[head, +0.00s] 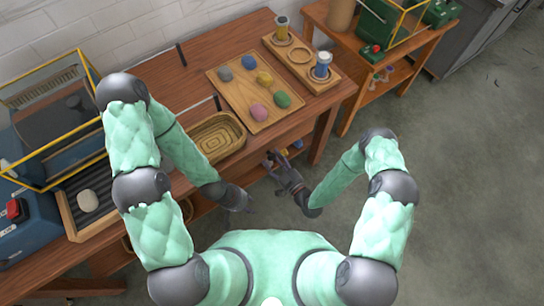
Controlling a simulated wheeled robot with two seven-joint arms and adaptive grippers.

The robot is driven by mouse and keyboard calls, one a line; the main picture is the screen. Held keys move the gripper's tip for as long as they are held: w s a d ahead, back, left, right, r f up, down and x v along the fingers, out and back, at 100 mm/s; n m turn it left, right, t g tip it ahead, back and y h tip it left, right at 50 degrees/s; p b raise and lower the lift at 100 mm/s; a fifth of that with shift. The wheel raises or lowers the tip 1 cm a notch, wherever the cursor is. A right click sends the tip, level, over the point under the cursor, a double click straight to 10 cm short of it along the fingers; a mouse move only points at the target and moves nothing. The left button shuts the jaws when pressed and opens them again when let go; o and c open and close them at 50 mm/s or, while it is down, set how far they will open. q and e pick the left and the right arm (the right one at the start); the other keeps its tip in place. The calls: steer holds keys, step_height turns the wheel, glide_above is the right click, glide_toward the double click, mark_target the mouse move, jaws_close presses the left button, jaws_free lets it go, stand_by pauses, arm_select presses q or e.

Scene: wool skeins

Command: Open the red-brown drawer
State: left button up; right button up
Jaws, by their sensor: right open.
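The long red-brown wooden table (190,78) runs diagonally across the view. I cannot clearly make out a red-brown drawer front; the space under the table's front edge is shaded and partly hidden by my arms. My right gripper (274,162) is open, with its fingers at the table's front edge, right of the woven tray. I see nothing held in it, and I cannot tell whether it touches anything. My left gripper (246,207) is lower, in front of the table edge and apart from the right one; its fingers are too dark to read.
A woven tray (240,127), a board (235,100) with several coloured lumps and a wooden holder (283,62) with two jars stand on the table. A yellow-framed machine (45,165) is at left. A second table (395,65) stands at upper right. Floor at right is clear.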

arm_select(q)
steer(key=shift+f, duration=0.15)
arm_select(e)
steer(key=shift+x, duration=0.95)
steer(key=shift+w, duration=0.1)
jaws_close()
